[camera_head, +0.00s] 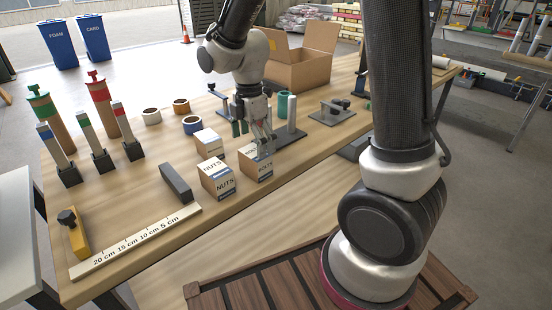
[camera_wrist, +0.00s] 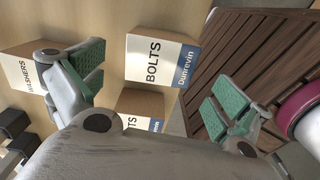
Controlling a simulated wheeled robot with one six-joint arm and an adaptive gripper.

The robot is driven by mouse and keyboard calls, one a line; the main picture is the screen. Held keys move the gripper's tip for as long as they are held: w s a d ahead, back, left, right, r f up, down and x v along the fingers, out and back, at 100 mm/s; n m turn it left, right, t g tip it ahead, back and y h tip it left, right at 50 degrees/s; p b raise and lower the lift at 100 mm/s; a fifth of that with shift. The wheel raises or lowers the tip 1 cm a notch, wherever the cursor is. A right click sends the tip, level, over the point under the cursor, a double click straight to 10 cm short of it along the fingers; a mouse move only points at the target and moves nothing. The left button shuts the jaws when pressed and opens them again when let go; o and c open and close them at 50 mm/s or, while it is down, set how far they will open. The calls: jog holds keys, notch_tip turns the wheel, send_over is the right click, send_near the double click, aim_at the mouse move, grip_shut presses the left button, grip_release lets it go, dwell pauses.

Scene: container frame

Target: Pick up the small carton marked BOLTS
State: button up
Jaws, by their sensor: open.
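The BOLTS carton (camera_head: 256,168) is a small brown box with white and blue labels, standing upright on the wooden table. In the wrist view the BOLTS carton (camera_wrist: 158,60) shows its label, lying between the two fingers in the picture. My gripper (camera_head: 264,146) is open and empty, its fingers pointing down at the carton and covering part of its top. In the wrist view, my gripper (camera_wrist: 155,88) has green finger pads spread apart. Whether a finger touches the carton cannot be told.
The NUTS carton (camera_head: 218,178) stands close left of the BOLTS carton. Another carton (camera_head: 208,143), the WASHERS carton (camera_wrist: 22,68) in the wrist view, stands behind. A grey post (camera_head: 292,112) stands behind my gripper.

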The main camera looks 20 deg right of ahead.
aim_at(255, 164)
jog(key=shift+n, duration=0.5)
jog(key=shift+f, duration=0.2)
jog(key=f, duration=0.7)
jog(key=shift+d+f, duration=0.2)
jog(key=shift+d, duration=0.1)
jog(key=shift+w, duration=0.1)
jog(key=c, duration=1.3)
